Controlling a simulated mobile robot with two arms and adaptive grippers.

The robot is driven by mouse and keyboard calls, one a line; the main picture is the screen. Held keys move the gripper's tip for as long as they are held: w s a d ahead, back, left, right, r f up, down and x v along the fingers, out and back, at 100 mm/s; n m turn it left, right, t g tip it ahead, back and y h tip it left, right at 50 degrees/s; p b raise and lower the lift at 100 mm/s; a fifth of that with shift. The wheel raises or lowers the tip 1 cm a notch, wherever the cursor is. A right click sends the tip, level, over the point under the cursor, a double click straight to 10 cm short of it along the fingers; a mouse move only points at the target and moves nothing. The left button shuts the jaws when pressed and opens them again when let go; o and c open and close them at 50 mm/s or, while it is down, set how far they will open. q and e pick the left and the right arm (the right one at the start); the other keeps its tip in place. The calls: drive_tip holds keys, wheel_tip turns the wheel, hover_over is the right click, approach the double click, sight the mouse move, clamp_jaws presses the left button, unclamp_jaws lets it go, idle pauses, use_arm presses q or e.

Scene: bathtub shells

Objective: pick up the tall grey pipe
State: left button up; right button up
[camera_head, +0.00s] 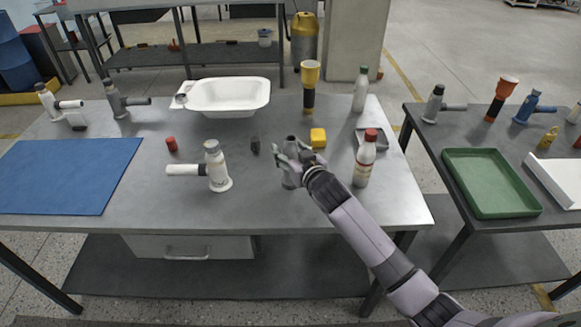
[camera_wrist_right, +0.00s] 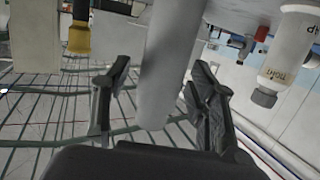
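A tall grey pipe (camera_head: 289,181) stands on the near table, right of centre, partly hidden by my right gripper. My right gripper (camera_head: 292,160) is at its upper part. In the right wrist view the pipe (camera_wrist_right: 166,65) runs between the two fingers of my right gripper (camera_wrist_right: 163,85). The fingers are open around it, with a gap on each side. My left gripper is not in view.
Close by stand a yellow block (camera_head: 318,138), a small dark object (camera_head: 255,145), a red-capped bottle (camera_head: 365,160) and a white pipe fitting (camera_head: 216,170). A white basin (camera_head: 228,97) is behind. The blue mat (camera_head: 65,177) at left is clear.

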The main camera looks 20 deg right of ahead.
clamp_jaws()
idle(0.5)
